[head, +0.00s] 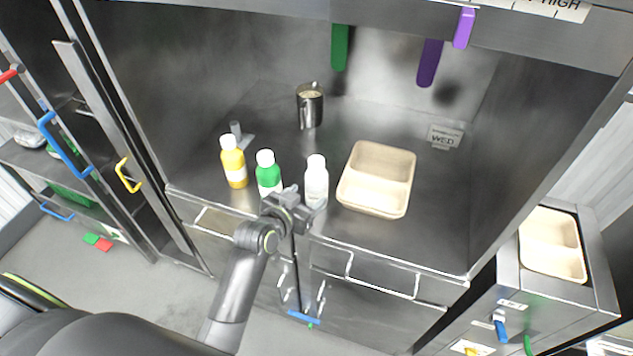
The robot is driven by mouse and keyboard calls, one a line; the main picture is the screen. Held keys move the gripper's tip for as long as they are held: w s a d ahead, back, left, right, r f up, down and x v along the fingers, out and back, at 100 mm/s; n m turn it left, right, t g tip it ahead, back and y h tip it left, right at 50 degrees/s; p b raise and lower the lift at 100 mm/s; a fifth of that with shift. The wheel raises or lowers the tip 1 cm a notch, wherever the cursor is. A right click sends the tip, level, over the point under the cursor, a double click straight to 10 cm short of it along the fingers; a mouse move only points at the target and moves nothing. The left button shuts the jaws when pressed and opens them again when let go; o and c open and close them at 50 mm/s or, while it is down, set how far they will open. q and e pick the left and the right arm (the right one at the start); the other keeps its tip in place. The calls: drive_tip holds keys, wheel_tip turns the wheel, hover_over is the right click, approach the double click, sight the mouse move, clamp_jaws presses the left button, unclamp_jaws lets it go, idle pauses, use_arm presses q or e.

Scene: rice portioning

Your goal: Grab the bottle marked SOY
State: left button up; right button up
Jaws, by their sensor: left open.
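Three white-capped bottles stand upright in a row near the front edge of the steel counter: a yellow bottle (234,167), a green bottle (267,169) and a whitish-grey bottle (316,182). Their label text is too small to read, so I cannot tell which one is marked SOY. My left gripper (299,207) is open at the counter's front edge, in front of the gap between the green and whitish bottles. It hides the lower part of the green bottle. I cannot tell whether it touches any bottle. My right gripper is out of view.
A tan two-compartment tray (348,201) sits right of the bottles. A metal cup (310,107) stands behind them. Another tan tray (552,271) rests on the side unit. Green and purple handles hang above the counter.

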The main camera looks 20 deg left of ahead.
sight(311, 193)
use_arm(q)
drive_tip(key=shift+w+d+f+p, duration=0.1)
drive_tip(key=shift+w+d+p, duration=0.15)
drive_tip(key=shift+w, duration=0.3)
drive_tip(key=p+x, duration=0.1)
drive_tip(key=x, duration=0.2)
drive_tip(key=shift+w+d, duration=0.1)
drive_tip(key=shift+w, duration=0.25)
drive_tip(key=shift+w+d+f, duration=0.1)
drive_tip(key=shift+w+f, duration=0.05)
drive_tip(key=shift+w, duration=0.25)
drive_tip(key=c, duration=0.9)
